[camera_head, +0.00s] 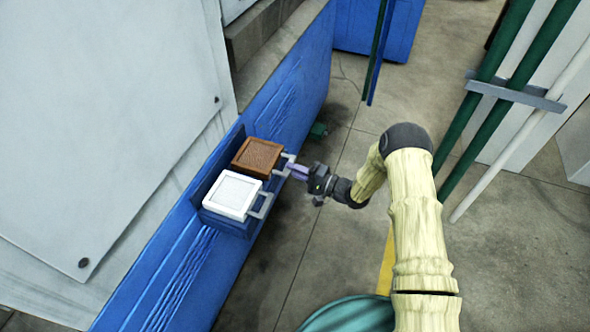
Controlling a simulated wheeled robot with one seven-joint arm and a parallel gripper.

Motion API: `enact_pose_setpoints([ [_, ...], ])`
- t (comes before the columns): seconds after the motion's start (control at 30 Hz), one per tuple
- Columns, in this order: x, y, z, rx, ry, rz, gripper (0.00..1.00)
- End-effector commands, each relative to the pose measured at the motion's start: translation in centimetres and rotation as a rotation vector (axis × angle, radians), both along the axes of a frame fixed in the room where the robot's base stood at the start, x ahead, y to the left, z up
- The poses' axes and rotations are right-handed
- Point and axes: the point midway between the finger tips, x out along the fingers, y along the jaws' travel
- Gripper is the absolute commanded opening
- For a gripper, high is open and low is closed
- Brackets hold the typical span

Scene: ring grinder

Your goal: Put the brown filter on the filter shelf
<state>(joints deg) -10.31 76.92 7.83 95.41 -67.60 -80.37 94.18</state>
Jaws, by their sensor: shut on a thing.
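The brown filter (257,157) is a square panel with a light handle (286,165) on its right side. It sits at the upper end of the blue filter shelf (228,226) on the side of the blue machine, beside a white filter (232,195). I cannot tell whether it rests fully on the shelf. My gripper (291,170) reaches in from the right and is shut on the brown filter's handle. The fingertips partly cover the handle.
The white filter's handle (262,205) sticks out just below my gripper. The blue machine wall (180,262) runs along the left. Green pipes (500,95) and a white pipe (520,135) stand at the right. The concrete floor (330,245) between them is mostly clear.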

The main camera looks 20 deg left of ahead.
Motion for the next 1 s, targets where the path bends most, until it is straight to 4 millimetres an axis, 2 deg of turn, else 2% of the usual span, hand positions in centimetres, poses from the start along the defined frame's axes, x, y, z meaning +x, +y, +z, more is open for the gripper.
enact_pose_setpoints([
  [0.07, 0.0, 0.0, 0.1, 0.003, -0.002, 0.0, 0.0],
  [0.1, 0.0, 0.0, 0.1, 0.003, -0.002, 0.0, 0.18],
  [0.2, 0.0, 0.0, 0.1, 0.003, -0.002, 0.0, 0.38],
  [0.23, 0.0, 0.0, 0.1, 0.002, -0.001, 0.0, 0.39],
  [0.53, 0.0, -0.1, -0.1, -0.001, 0.001, 0.0, 0.39],
  [0.67, -0.2, -0.9, -0.1, -0.001, 0.001, 0.0, 0.39],
  [0.77, -0.3, -2.3, -0.1, 0.0, 0.0, -0.003, 0.39],
  [1.0, -1.2, -6.9, -0.2, -0.001, 0.0, -0.003, 0.39],
])
